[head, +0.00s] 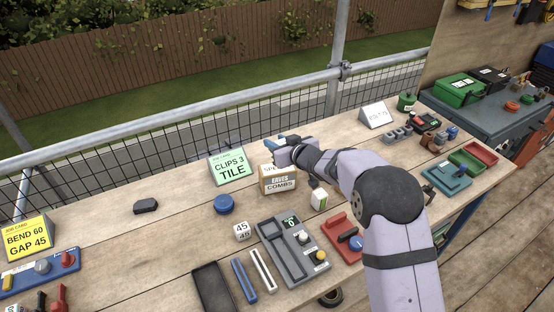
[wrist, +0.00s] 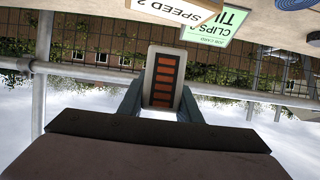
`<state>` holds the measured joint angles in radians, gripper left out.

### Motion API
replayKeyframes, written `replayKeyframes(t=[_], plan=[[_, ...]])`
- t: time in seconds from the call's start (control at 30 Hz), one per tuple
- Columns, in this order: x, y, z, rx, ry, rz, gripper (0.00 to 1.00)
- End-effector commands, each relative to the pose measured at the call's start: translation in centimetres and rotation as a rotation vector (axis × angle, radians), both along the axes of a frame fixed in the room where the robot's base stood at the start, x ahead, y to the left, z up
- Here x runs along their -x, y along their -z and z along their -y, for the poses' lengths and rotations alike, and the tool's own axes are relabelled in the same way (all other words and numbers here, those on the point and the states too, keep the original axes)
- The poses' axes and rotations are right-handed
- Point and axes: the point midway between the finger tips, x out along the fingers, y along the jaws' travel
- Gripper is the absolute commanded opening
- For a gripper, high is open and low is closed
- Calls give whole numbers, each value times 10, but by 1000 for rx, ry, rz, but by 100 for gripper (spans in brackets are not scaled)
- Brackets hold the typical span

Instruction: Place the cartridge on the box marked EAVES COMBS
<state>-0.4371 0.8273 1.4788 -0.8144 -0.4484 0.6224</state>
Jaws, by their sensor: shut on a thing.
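In the wrist view my gripper (wrist: 161,98) is shut on the cartridge (wrist: 164,80), a pale grey, rounded block with a column of orange bars on a dark panel.
A blue disc (head: 224,204) and a grey device (head: 293,250) lie in front. The mesh railing (head: 150,170) runs behind.

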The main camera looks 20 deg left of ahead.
Motion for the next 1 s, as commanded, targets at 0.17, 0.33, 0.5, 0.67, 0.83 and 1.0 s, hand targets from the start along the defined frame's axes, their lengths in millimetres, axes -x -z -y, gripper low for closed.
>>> replayKeyframes(t=[0.17,0.33,0.5,0.67,0.83,1.0], plan=[[0,19,0,0,0,1,8],[0,23,0,-1,0,2,8],[0,35,0,1,1,0,8],[0,53,0,1,1,0,8],[0,60,0,-1,1,3,8],[0,59,0,-1,1,3,8]])
